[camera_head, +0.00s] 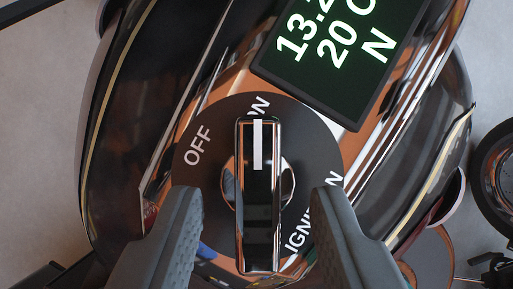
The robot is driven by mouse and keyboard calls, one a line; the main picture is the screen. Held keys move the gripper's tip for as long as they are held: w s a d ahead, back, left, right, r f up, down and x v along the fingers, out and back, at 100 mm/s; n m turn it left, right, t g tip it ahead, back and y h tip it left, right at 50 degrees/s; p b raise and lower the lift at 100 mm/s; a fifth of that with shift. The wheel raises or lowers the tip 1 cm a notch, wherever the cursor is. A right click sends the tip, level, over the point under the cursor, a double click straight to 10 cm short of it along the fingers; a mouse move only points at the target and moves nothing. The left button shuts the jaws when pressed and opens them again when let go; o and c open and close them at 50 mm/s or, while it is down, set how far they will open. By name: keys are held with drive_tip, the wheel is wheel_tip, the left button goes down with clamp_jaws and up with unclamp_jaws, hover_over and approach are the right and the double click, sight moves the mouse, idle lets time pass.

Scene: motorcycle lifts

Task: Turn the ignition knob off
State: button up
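The ignition knob (258,215) is a glossy dark bar standing across the middle of a round black dial plate (205,125). Its white mark points to the top of the picture. The word OFF (197,146) is printed to the left of the mark. Another label at the top is partly hidden by the knob. The word IGNITION runs up the lower right, partly covered by a finger. My gripper (258,205) is open, with one grey finger on each side of the knob's lower half and visible gaps to it.
A display (335,55) with green-black screen reads 13.2, 20 and N above right of the dial. Glossy dark and copper motorcycle bodywork (130,110) surrounds the dial. A round dark part (497,175) is at the right edge. Grey floor shows at the sides.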

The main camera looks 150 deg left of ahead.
drive_tip(key=shift+x, duration=0.8)
clamp_jaws()
drive_tip(key=shift+s, duration=0.1)
drive_tip(key=n+t, duration=0.1)
drive_tip(key=n, duration=0.1)
drive_tip(key=n+t+y, duration=0.1)
drive_tip(key=n, duration=0.2)
drive_tip(key=shift+s+d+n, duration=0.15)
drive_tip(key=shift+n, duration=0.15)
drive_tip(key=n+y, duration=0.1)
drive_tip(key=n, duration=0.2)
drive_tip(key=n+t+y, duration=0.1)
drive_tip(key=n, duration=0.2)
drive_tip(key=shift+d+t+y, duration=0.1)
drive_tip(key=shift+t+y, duration=0.2)
drive_tip(key=shift+y, duration=0.1)
